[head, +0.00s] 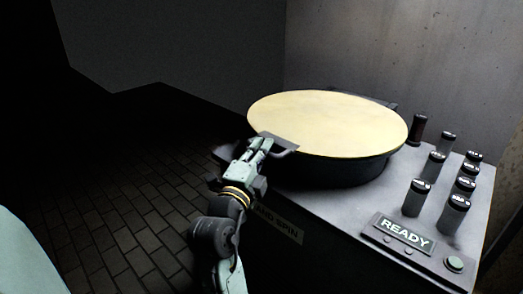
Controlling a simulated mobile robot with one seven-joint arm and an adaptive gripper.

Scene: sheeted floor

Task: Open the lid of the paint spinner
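The paint spinner (330,205) is a grey box with a dark round drum (335,175) on top. Its round pale-yellow lid (330,122) lies flat over the drum and looks closed. A dark handle (280,145) sticks out at the lid's front-left edge. My gripper (264,146) is at this handle, its fingertips overlapping it in the head view. Whether the fingers are closed around the handle or only touch it is not clear, as they are small and dark here.
Several dark-capped bottles (418,197) stand on the box top to the right. A panel at the front right has a READY display (406,233) and a round button (454,263). A grey wall (420,55) stands behind. Dark tiled floor (130,215) lies open to the left.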

